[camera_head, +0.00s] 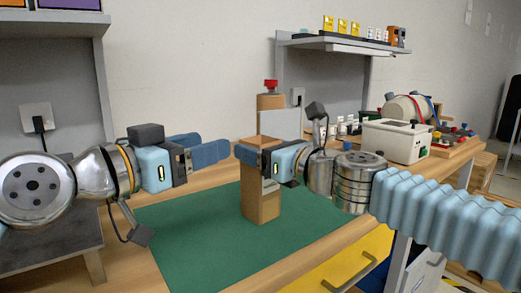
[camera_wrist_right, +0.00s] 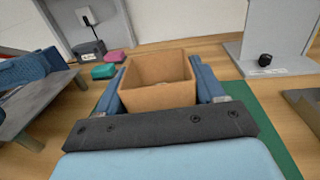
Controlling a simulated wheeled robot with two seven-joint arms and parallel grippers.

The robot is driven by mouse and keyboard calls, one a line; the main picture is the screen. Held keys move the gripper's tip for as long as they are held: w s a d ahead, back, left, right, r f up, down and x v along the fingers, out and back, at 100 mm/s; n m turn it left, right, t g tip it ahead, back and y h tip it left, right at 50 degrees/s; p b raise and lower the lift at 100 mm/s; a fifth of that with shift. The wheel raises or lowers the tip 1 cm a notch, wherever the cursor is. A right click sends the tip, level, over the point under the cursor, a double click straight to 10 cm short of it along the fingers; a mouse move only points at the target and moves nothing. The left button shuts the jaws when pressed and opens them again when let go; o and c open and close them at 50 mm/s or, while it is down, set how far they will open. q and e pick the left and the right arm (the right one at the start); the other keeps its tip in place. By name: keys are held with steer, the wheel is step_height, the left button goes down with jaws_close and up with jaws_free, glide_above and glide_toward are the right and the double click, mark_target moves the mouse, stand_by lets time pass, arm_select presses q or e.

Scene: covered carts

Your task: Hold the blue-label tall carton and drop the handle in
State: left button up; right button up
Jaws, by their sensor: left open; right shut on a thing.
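A tall brown carton (camera_head: 262,203) stands upright on the green mat (camera_head: 190,236), with its top open. My right gripper (camera_head: 253,155) is shut on its upper part from the right. In the right wrist view, the carton's open top (camera_wrist_right: 157,94) lies between the two blue fingers, one on each side. A blue label cannot be made out on the carton. My left gripper (camera_head: 208,151) is open to the left of the carton, at about the height of its top, and looks empty. No handle can be clearly identified in either view.
Behind the carton stands a wooden post with a red knob (camera_head: 271,86) and a pale plate. A white box (camera_head: 397,139) and small parts crowd the back right. A yellow drawer (camera_head: 345,272) is at the front. The mat's left part is clear.

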steer(key=o, duration=1.1)
